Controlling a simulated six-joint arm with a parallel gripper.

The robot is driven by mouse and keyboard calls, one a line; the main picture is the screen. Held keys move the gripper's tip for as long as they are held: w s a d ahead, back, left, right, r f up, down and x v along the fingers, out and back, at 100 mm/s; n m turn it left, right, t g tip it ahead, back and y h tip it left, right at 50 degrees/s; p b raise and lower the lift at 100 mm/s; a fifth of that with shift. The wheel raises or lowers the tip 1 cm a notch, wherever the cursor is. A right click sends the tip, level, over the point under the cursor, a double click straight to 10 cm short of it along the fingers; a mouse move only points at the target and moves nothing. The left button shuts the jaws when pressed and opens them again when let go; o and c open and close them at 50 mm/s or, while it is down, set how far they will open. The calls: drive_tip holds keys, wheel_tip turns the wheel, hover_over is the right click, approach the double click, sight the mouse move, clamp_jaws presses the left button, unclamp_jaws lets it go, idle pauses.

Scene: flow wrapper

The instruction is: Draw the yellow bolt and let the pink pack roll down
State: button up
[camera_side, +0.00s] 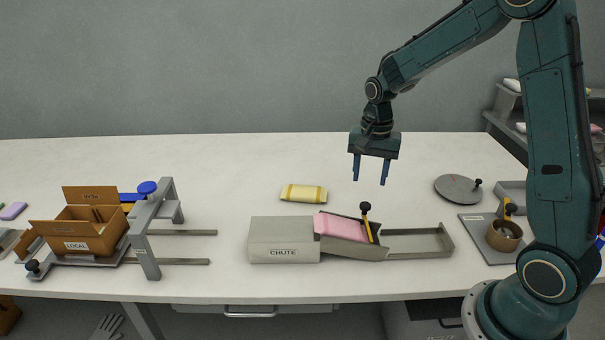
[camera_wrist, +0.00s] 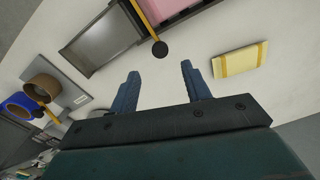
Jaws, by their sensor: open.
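The yellow bolt (camera_side: 369,229) with a black knob stands across the sloped channel of the grey chute (camera_side: 284,239). The pink pack (camera_side: 341,227) lies in the channel on the left, uphill side of the bolt and appears to rest against it. In the wrist view the bolt's knob (camera_wrist: 159,48) shows beyond the fingertips, with part of the pink pack (camera_wrist: 178,10) at the top edge. My gripper (camera_side: 370,182) is open and empty, above the table behind the chute and above the bolt's height.
The chute's lower tray (camera_side: 415,242) is empty at its right end. A yellow pack (camera_side: 304,193) lies behind the chute. A cardboard box (camera_side: 88,222) sits in a frame at left.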

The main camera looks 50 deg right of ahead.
sight(366, 204)
drive_tip(key=shift+f, duration=3.9)
clamp_jaws()
